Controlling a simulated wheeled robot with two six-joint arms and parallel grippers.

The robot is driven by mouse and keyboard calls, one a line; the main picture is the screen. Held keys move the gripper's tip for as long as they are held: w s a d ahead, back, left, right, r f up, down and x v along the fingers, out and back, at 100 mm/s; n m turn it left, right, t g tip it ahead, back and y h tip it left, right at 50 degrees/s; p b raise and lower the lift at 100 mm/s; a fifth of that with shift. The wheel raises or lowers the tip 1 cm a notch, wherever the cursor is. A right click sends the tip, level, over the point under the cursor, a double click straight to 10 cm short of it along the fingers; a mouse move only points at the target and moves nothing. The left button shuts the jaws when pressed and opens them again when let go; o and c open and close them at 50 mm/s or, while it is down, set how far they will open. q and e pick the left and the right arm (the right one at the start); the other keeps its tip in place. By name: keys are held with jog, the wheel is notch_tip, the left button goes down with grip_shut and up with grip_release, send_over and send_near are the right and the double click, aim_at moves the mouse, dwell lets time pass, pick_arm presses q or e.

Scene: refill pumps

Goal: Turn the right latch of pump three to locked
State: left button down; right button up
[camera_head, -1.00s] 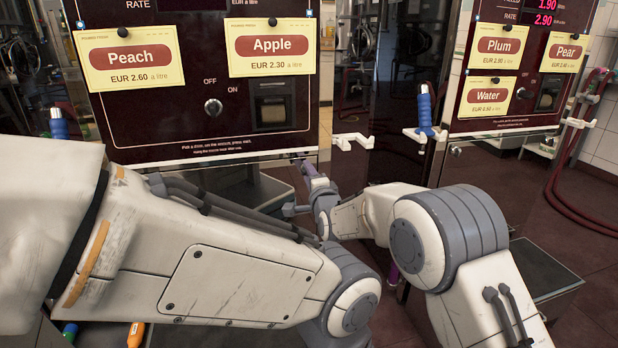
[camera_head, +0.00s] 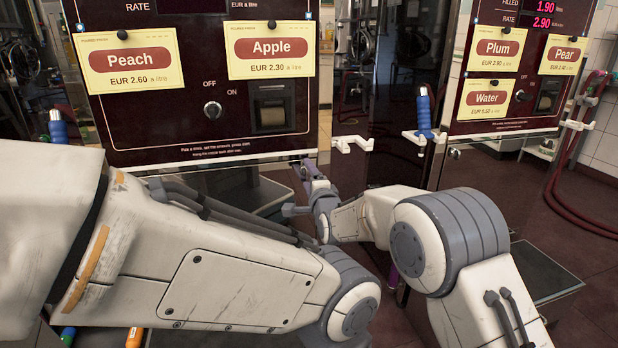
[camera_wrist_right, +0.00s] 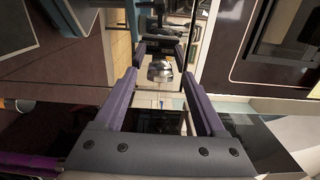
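My right gripper (camera_head: 299,187) is low in front of the Peach and Apple pump (camera_head: 160,130), just below its lower right edge. In the right wrist view its purple fingers (camera_wrist_right: 161,72) are spread apart and look empty. A small shiny metal piece (camera_wrist_right: 160,71) shows between them; I cannot tell whether it is a latch or how far off it is. No latch can be made out clearly in the head view, and no pump number is readable. My left arm crosses the lower left; its gripper is not in view.
The Plum, Pear and Water pump (camera_head: 510,120) stands at the right. A blue-handled nozzle (camera_head: 424,110) hangs on its white bracket. An empty white bracket (camera_head: 352,143) is beside the left pump. A dark red hose (camera_head: 560,195) hangs at far right.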

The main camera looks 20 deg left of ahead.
jog(key=shift+s, duration=0.15)
jog(key=p+v, duration=0.2)
jog(key=v, duration=0.8)
jog(key=shift+d, duration=0.2)
